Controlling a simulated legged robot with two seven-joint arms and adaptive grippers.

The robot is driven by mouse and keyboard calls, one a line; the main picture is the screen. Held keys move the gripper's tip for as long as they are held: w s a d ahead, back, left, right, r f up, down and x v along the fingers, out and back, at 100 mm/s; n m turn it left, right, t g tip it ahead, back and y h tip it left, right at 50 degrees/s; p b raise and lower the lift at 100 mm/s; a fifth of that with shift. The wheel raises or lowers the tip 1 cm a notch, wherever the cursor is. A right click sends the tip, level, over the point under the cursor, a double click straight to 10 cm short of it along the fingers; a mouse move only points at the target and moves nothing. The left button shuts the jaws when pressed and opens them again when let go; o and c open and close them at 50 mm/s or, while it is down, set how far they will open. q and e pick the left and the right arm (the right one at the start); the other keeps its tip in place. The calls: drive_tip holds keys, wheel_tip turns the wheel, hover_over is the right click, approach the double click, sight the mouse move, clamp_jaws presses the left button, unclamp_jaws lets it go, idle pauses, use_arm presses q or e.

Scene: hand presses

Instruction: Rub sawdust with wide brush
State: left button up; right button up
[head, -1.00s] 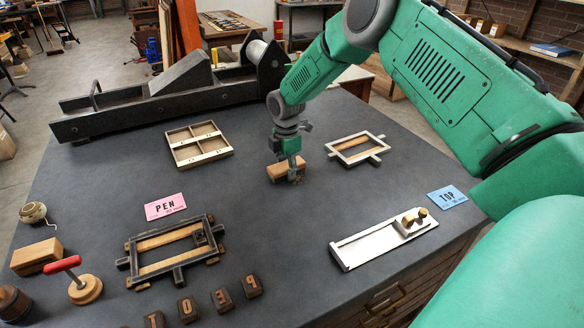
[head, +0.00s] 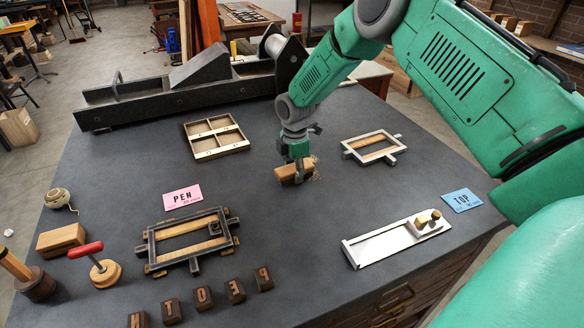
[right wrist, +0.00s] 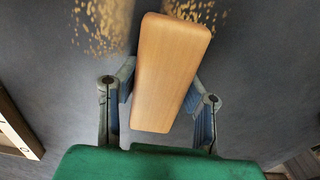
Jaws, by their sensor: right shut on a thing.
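My right gripper (head: 299,168) is shut on the wide brush (head: 287,173), a pale wooden block, at the middle of the dark table. In the right wrist view the brush (right wrist: 168,75) sits slantwise between the two fingers, its smooth wooden back showing. Its bristles are hidden, and I cannot tell whether they touch the table. Tan sawdust (right wrist: 102,28) lies in specks on the table beyond the brush, in patches on both sides of it. In the head view a little sawdust (head: 316,176) shows just right of the brush. My left gripper is not in view.
A divided tray (head: 216,137) lies behind left and a pale metal frame (head: 371,148) to the right. A metal galley (head: 395,241) lies front right.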

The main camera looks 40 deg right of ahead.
sight(326, 168)
drive_tip(key=shift+s+d, duration=0.25)
drive_tip(key=shift+d, duration=0.65)
drive_tip(key=shift+s+d, duration=0.2)
drive_tip(key=shift+d, duration=0.7)
drive_tip(key=shift+s+d, duration=0.25)
drive_tip(key=shift+d, duration=0.65)
drive_tip(key=shift+s+d, duration=0.15)
drive_tip(key=shift+d, duration=0.7)
drive_tip(key=shift+s+d, duration=0.2)
drive_tip(key=shift+d, duration=0.55)
drive_tip(key=shift+s+d, duration=0.15)
drive_tip(key=shift+d, duration=0.55)
drive_tip(key=shift+r+p, duration=0.1)
drive_tip(key=shift+p, duration=0.2)
drive_tip(key=shift+r+p, duration=2.1)
drive_tip(key=shift+r, duration=0.8)
wheel_tip(326, 168, up, 3)
drive_tip(key=shift+r+p, duration=0.1)
drive_tip(key=shift+p, duration=1.1)
